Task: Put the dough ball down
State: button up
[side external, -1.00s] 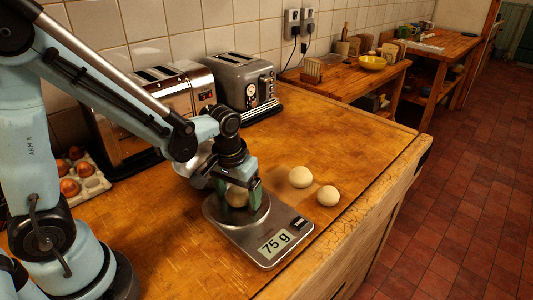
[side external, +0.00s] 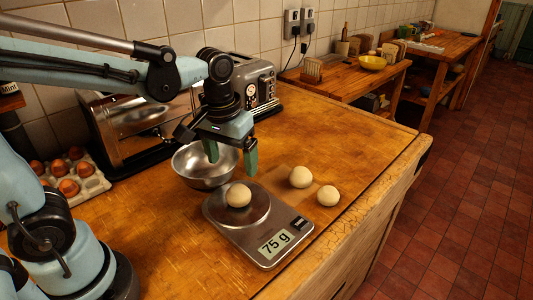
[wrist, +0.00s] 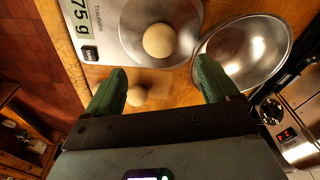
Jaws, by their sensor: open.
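A pale dough ball (side external: 238,195) rests on the round metal plate of the kitchen scale (side external: 235,229), whose display reads 75 g. The dough ball also shows in the wrist view (wrist: 158,41), on the scale's plate. My gripper (side external: 231,156) is raised above and behind the scale, with its green fingers apart and nothing between them. It also shows open in the wrist view (wrist: 163,82). Two more dough balls lie on the worktop to the right of the scale, one farther back (side external: 301,177) and one nearer the edge (side external: 327,196).
A metal bowl (side external: 205,166) stands just behind the scale, close to my gripper. Two toasters, one wide (side external: 135,125) and one grey (side external: 262,88), stand along the tiled wall. An egg tray (side external: 88,180) is at left. The worktop (side external: 340,130) is clear at back right.

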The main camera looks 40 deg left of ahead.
jog(key=shift+s+a+r+m+t, duration=0.1)
jog(key=shift+s+a+m+t, duration=0.1)
jog(key=shift+s+m+t, duration=0.6)
jog(key=shift+s+a+r+m+t, duration=0.15)
jog(key=shift+s+a+m+t, duration=0.15)
jog(key=shift+t, duration=0.85)
jog(key=shift+s+a+r+m+t, duration=0.1)
jog(key=shift+s+a+m+t, duration=0.05)
jog(key=shift+s+m+t, duration=0.65)
jog(key=shift+w, duration=0.1)
jog(key=shift+c, duration=0.3)
dwell(0.4)
jog(key=shift+c, duration=1)
jog(key=shift+w, duration=0.1)
